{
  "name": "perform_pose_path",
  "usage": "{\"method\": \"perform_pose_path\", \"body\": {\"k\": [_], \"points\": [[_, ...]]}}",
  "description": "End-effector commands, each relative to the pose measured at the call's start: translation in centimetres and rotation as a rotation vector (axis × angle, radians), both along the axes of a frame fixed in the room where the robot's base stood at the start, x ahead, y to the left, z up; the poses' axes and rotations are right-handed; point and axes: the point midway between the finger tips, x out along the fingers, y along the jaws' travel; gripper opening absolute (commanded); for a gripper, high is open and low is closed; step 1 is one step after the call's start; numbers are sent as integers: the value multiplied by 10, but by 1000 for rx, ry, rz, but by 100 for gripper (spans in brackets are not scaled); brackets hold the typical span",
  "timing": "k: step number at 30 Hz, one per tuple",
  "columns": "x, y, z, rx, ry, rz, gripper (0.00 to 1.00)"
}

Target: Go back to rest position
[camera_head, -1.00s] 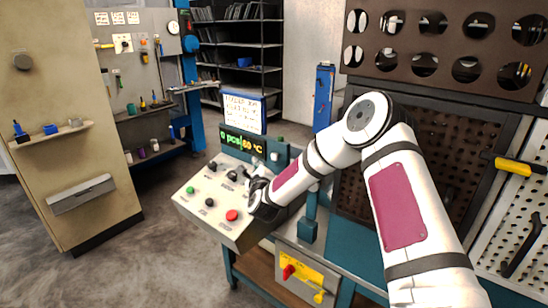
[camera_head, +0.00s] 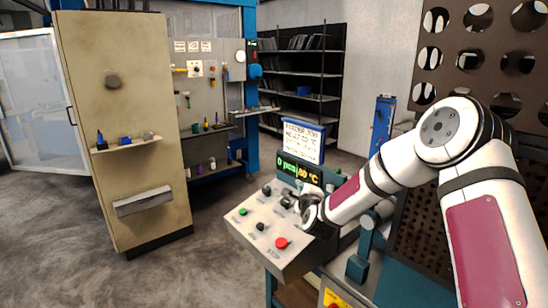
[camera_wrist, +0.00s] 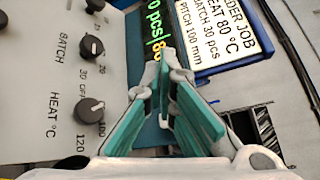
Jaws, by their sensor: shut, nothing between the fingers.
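My gripper (camera_wrist: 163,78) is shut and empty, with its teal fingers pressed together in the wrist view. In the head view my gripper (camera_head: 298,198) is small and dark, over the right part of the sloped control panel (camera_head: 262,248). The wrist view shows the BATCH knob (camera_wrist: 93,45) and the HEAT knob (camera_wrist: 90,110) left of the fingers. Whether the fingers touch the panel I cannot tell. My arm reaches in from the right and hides part of the panel's right side.
A green-and-yellow display (camera_head: 298,171) reads 0 pcs and 80 °C, below a job sign (camera_head: 303,140). A red button (camera_head: 281,243) is on the panel. A perforated rack (camera_head: 500,60) stands close behind my arm. A beige cabinet (camera_head: 125,80) stands left. Floor between is clear.

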Motion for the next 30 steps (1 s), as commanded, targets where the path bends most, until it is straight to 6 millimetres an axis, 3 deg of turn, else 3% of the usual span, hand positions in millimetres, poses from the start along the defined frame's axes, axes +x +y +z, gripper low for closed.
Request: {"method": "perform_pose_path", "body": {"k": [1,6,14,23,30], "points": [[-7,9,18,-85,16,50,0],[-39,27,53,-378,107,207,0],[-111,30,97,-801,242,409,0],[-222,7,136,-1207,403,618,0],[-328,-20,154,-1444,522,803,0]]}}
